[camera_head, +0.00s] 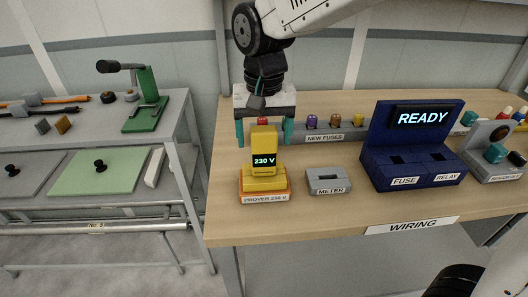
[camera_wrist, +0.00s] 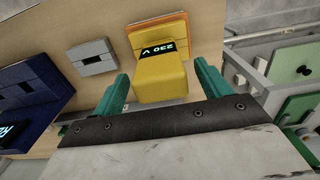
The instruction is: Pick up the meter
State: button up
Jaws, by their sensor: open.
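The yellow meter (camera_head: 264,147) stands upright on the prover base (camera_head: 263,198), an orange block labelled PROVER 230 V. Its screen reads 230 V. In the wrist view the meter (camera_wrist: 160,80) shows between my two green fingers, towards the picture's top. My gripper (camera_head: 264,132) is open above and behind the meter, fingers pointing down on either side of its top. In the wrist view my gripper (camera_wrist: 165,88) has nothing clamped; I cannot tell how deep the meter sits between the fingers. A grey holder labelled METER (camera_head: 326,178) stands empty to the right.
A NEW FUSES rack (camera_head: 325,135) with coloured fuses stands behind. A blue READY tester (camera_head: 410,160) with FUSE and RELAY slots stands right of the holder. The wooden bench top (camera_head: 300,222) is clear in front. A grey side bench (camera_head: 185,140) stands left, across a narrow gap.

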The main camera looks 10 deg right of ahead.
jog(key=shift+f, duration=0.45)
jog(key=shift+c, duration=0.3)
jog(key=c, duration=1.2)
jog(key=shift+r, duration=0.15)
